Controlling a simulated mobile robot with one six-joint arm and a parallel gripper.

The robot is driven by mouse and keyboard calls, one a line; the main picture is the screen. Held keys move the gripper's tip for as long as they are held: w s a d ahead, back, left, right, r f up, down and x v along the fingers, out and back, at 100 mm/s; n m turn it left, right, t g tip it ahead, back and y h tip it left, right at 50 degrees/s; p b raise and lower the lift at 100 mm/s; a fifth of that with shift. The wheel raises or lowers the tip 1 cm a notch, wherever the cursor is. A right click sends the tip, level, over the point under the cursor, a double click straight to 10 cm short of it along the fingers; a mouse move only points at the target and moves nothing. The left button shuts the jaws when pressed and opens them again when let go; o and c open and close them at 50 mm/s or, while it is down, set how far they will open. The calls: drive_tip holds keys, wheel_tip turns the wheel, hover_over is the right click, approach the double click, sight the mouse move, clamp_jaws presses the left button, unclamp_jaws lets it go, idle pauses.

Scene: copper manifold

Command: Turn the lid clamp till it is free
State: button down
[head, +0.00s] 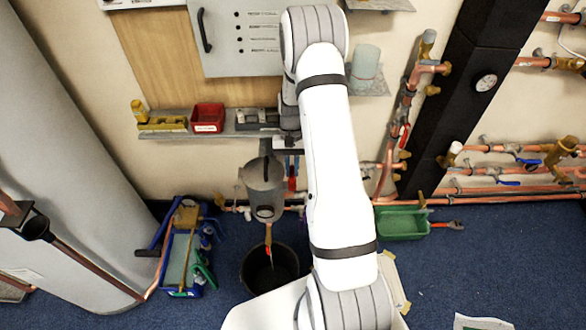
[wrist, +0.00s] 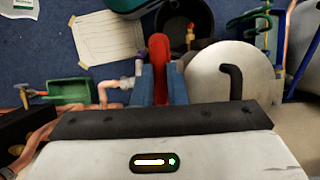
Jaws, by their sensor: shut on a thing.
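The grey pot (head: 264,197) hangs on the pipework at centre, its flat round lid (head: 262,172) on top. The lid (wrist: 208,90) with its black bent handle (wrist: 232,82) also shows right of my fingers in the wrist view. My gripper (head: 291,160) is just right of the pot, partly behind my arm. In the wrist view my gripper (wrist: 161,72) is shut on a red lever, which I take for the lid clamp (wrist: 160,46), at the lid's edge. The red lever (head: 292,183) shows below my fingers. Its joint to the pot is hidden.
A black bucket (head: 248,271) stands under the pot's drain tap (head: 268,236). A shelf (head: 185,134) with a red bin (head: 208,117) is at upper left. A blue tool tray (head: 181,262) and a green tray (head: 400,223) are on the floor. Copper pipes run at right.

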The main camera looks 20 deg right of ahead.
drive_tip(key=shift+s+a+f, duration=0.1)
drive_tip(key=shift+s, duration=0.15)
idle(0.3)
drive_tip(key=c, duration=1.5)
unclamp_jaws()
drive_tip(key=shift+w, duration=0.1)
drive_tip(key=shift+o, duration=0.2)
drive_tip(key=v, duration=0.8)
